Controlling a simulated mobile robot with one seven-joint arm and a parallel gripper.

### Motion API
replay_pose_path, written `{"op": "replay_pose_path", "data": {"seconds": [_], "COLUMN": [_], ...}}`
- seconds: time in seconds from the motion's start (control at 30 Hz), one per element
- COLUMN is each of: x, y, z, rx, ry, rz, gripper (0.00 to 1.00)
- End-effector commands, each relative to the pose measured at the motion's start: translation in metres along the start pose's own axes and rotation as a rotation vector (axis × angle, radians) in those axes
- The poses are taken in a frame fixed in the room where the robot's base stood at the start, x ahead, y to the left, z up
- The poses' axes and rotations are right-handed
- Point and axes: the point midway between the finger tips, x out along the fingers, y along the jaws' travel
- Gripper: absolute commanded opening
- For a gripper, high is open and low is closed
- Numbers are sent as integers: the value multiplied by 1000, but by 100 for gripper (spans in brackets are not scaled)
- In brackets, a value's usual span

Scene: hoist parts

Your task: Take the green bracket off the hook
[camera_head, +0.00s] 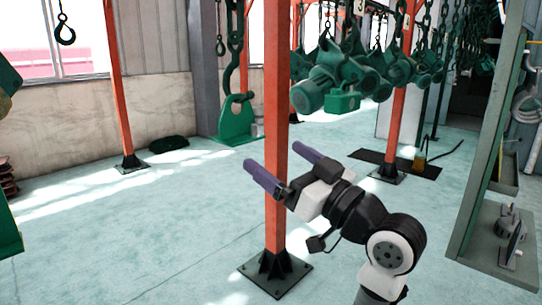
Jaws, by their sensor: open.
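The green bracket (237,121) is at the back, left of the orange post, with a hole in its upper part. A large green hook (232,80) hangs on a chain from above and meets the bracket at that hole. I cannot tell whether the bracket's base touches the floor. My gripper (272,154) is open and empty, its two purple fingers spread and pointing up and left. It is nearer to me than the bracket, lower in the picture and apart from it. The left finger overlaps the orange post in the picture.
The orange post (276,110) stands on a dark base plate beside my arm. Several green hoists (345,80) hang at upper right. A shelf (490,180) stands at right. Another hook (65,30) hangs at upper left. The pale floor (130,230) at left is mostly clear.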

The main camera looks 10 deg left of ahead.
Motion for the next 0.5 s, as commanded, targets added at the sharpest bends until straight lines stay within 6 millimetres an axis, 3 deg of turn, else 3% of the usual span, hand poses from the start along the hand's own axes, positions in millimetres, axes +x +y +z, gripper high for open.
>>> {"op": "replay_pose_path", "data": {"seconds": [0.17, 0.5], "x": [7, 48], "y": [1, 0], "z": [-1, -1], "rx": [2, 2], "ry": [-8, -9], "rz": [-5, -7], "gripper": [98, 98]}}
